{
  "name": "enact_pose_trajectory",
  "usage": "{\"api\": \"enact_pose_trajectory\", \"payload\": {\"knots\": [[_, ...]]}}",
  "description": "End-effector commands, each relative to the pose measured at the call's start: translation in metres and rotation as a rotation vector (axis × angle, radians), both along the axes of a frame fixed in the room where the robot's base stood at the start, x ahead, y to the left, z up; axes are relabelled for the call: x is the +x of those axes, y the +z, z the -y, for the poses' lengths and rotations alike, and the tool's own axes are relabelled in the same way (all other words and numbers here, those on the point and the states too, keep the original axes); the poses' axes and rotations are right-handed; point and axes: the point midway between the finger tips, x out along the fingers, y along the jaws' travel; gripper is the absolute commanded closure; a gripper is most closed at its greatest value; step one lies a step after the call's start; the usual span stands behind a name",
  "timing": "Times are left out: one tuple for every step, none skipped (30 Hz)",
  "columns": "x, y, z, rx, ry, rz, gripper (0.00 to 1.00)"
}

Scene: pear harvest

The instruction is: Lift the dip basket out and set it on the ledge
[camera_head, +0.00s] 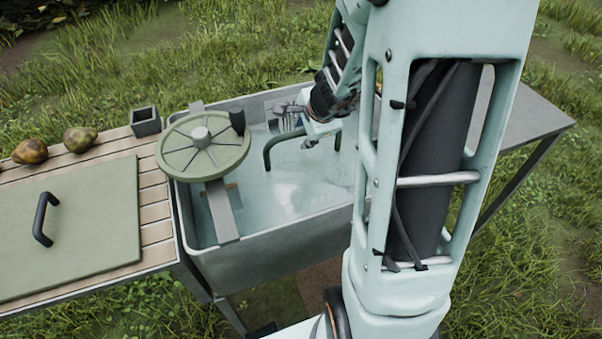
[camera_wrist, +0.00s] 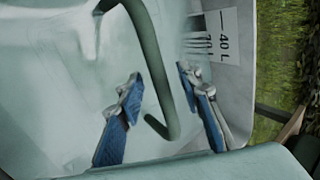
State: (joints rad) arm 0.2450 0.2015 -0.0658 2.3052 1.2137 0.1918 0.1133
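The dip basket shows only as its dark green bent handle (camera_head: 268,155), which stands up from the cloudy water in the grey tub (camera_head: 290,259). The basket's body is hidden under the water. In the wrist view the handle (camera_wrist: 151,55) curves down between the two blue-padded fingers of my gripper (camera_wrist: 159,76). The fingers are spread, with a visible gap between the handle and each pad. In the head view my arm covers much of the tub's right side, and the fingers are hard to make out. A flat grey surface (camera_head: 532,112), possibly the ledge, lies at the right and looks bare.
A green spoked wheel (camera_head: 228,160) sits on a grey bar across the tub's left part. Grass surrounds everything.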

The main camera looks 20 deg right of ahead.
Motion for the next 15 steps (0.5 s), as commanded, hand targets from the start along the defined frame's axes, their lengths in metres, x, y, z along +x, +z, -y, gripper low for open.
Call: {"api": "enact_pose_trajectory", "payload": {"knots": [[0.0027, -0.0054, 0.0005, -0.001, -0.001, 0.001, 0.67], [0.0036, -0.0063, 0.0005, -0.001, -0.001, 0.001, 0.67], [0.0043, -0.0066, 0.0006, -0.001, -0.001, 0.001, 0.67], [0.0045, -0.0066, 0.0006, 0.0, -0.001, 0.001, 0.67], [0.0046, -0.0063, 0.0006, 0.0, -0.001, 0.001, 0.67], [0.0045, -0.0059, 0.0006, 0.0, -0.001, 0.001, 0.67], [0.0045, -0.0057, 0.0005, 0.0, -0.001, 0.001, 0.67], [0.0044, -0.0056, 0.0005, 0.0, -0.001, 0.001, 0.67], [0.0044, -0.0056, 0.0005, -0.001, -0.001, 0.001, 0.67], [0.0044, -0.0055, 0.0005, -0.001, -0.001, 0.001, 0.69], [0.0044, -0.0055, 0.0004, -0.001, -0.001, 0.001, 0.72], [0.0043, -0.0055, 0.0004, -0.001, -0.001, 0.001, 0.77], [0.0044, -0.0055, 0.0004, -0.001, -0.001, 0.001, 0.8], [0.0042, -0.0055, 0.0004, -0.001, -0.001, 0.001, 0.83], [0.0042, -0.0055, 0.0004, -0.001, -0.001, 0.001, 0.88]]}}
